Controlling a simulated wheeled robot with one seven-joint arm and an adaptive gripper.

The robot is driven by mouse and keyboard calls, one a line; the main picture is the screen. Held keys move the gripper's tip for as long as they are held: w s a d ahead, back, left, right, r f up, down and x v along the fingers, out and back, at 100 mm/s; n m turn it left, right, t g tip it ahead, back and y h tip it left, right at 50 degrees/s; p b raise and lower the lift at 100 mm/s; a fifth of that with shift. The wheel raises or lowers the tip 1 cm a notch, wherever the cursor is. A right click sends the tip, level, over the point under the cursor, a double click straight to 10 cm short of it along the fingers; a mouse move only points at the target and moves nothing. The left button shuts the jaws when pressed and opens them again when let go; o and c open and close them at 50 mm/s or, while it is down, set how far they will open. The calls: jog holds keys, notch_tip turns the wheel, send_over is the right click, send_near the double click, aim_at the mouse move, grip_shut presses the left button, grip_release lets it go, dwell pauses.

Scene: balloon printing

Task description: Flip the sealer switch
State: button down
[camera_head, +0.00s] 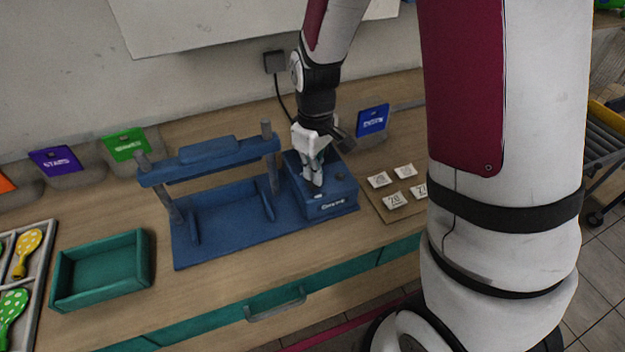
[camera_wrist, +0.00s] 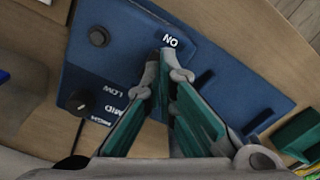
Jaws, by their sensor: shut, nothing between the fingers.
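The blue sealer (camera_head: 235,222) stands on the wooden table, with a raised frame on its left and a control box (camera_head: 335,193) on its right. My gripper (camera_head: 315,188) is shut and empty, pointing down at the top of the control box. In the wrist view, the fingertips (camera_wrist: 165,66) are together just beside the white ON label (camera_wrist: 170,41). The switch itself is not visible; the fingers may hide it. I cannot tell whether the fingertips touch the box. A black dial (camera_wrist: 77,98) with LOW, MID and HIGH marks and a dark round knob (camera_wrist: 98,36) also show.
A green open tray (camera_head: 103,298) is left of the sealer. Cards (camera_head: 393,200) lie on a board to the right. Coloured bins (camera_head: 127,145) line the wall. The front table strip is clear.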

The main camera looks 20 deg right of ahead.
aim_at(315, 185)
jog(key=shift+f+b, duration=0.5)
jog(key=shift+f, duration=0.65)
dwell(0.7)
jog(key=shift+r+p, duration=1.85)
jog(key=shift+r, duration=1.7)
jog(key=shift+r, duration=0.25)
jog(key=s+r+m+t, duration=0.1)
jog(key=s+r, duration=0.2)
jog(key=r, duration=0.4)
jog(key=s+r+m+t, duration=0.2)
jog(key=s+r, duration=0.2)
jog(key=r, duration=0.3)
jog(key=s+r+m+t, duration=0.2)
jog(key=s+r, duration=0.5)
jog(key=s, duration=0.5)
jog(key=shift+s+r+m+t, duration=0.3)
jog(key=shift+r+m, duration=0.1)
jog(key=shift+m, duration=0.1)
